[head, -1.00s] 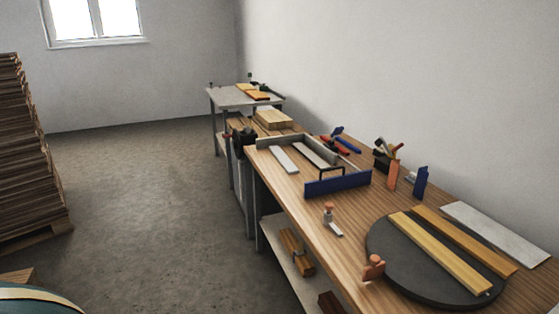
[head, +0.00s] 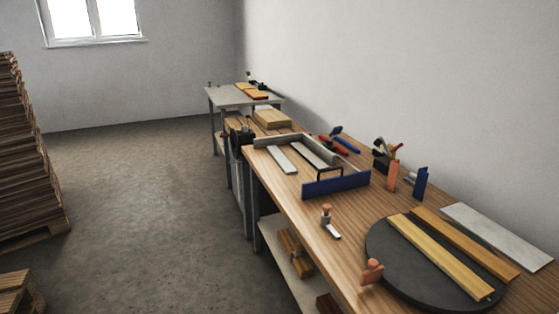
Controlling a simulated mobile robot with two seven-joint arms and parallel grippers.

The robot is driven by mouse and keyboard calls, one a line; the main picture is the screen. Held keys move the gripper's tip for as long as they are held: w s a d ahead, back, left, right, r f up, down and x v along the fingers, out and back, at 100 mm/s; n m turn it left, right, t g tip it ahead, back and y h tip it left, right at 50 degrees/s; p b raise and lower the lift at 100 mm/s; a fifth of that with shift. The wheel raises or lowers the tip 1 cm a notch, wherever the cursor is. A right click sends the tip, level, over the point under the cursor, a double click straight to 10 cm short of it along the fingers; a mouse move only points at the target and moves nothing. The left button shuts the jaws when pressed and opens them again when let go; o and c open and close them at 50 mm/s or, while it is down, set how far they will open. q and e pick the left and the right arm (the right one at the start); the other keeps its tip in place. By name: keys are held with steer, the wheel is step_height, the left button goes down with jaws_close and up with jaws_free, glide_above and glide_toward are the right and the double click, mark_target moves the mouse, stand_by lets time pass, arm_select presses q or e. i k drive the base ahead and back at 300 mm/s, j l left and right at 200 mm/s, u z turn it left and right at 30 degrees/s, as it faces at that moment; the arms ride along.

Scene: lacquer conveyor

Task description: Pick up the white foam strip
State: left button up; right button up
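Several pale flat pieces lie on the wooden workbench (head: 345,238), and I cannot tell for certain which is the white foam strip. A short white strip (head: 282,159) lies near the bench's left edge, beside the grey rail. A similar narrow pale strip (head: 313,153) lies to its right, partly hidden behind a black handle. A wider whitish board (head: 497,233) lies at the bench's right side, along the wall. Neither of my grippers is in view, and nothing is seen touching these pieces.
A dark round disc (head: 388,267) carries two yellowish wood strips. A blue panel (head: 337,185), an orange-topped clamp (head: 327,218) and upright tools (head: 392,176) stand on the bench. Stacked boards (head: 28,160) stand at left. The concrete floor (head: 150,200) between is clear.

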mark_target(285, 165)
steer(key=j+z, duration=0.1)
steer(key=z, duration=0.25)
steer(key=j+z, duration=0.1)
steer(key=z, duration=0.25)
steer(key=j+z, duration=0.1)
steer(key=z, duration=0.25)
steer(key=l+z, duration=0.1)
steer(key=z, duration=0.7)
steer(key=i+l+z, duration=0.1)
steer(key=z, duration=0.3)
steer(key=k+l+u, duration=0.1)
steer(key=u, duration=1.25)
steer(key=i+u, duration=0.15)
steer(key=u, duration=1.55)
steer(key=i, duration=1.4)
